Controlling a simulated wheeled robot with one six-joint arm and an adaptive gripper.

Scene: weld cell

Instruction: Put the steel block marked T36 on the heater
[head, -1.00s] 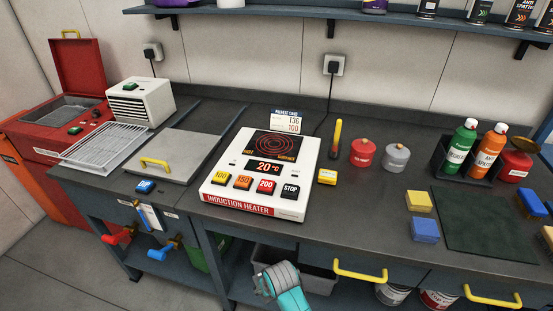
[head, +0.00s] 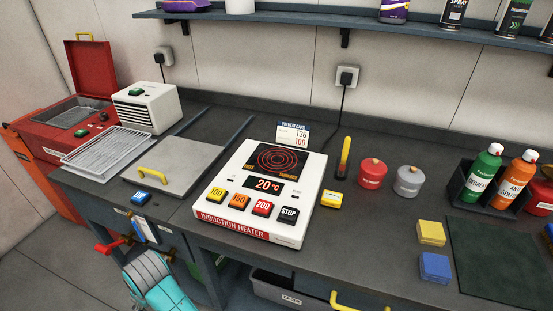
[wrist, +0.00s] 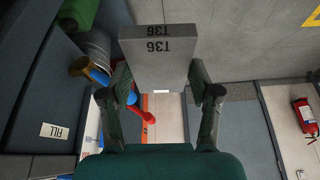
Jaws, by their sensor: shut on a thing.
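The steel block (wrist: 158,58) is a grey bar marked T36 on its end and its face; the marks read upside down in the wrist view. My gripper (wrist: 159,78) is shut on the block, one finger on each side. The induction heater (head: 278,160) is a white unit on the bench in the head view, with red rings on its black top. Its display reads 20 °C and nothing lies on the rings. In the head view part of my arm shows at the bottom left; my gripper and the block are not visible there.
A preheat card (head: 293,134) stands behind the heater. A yellow block (head: 331,199), a yellow stick (head: 344,157), and red (head: 373,173) and grey (head: 408,180) pots stand to its right. A shelf (head: 300,25) runs above.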

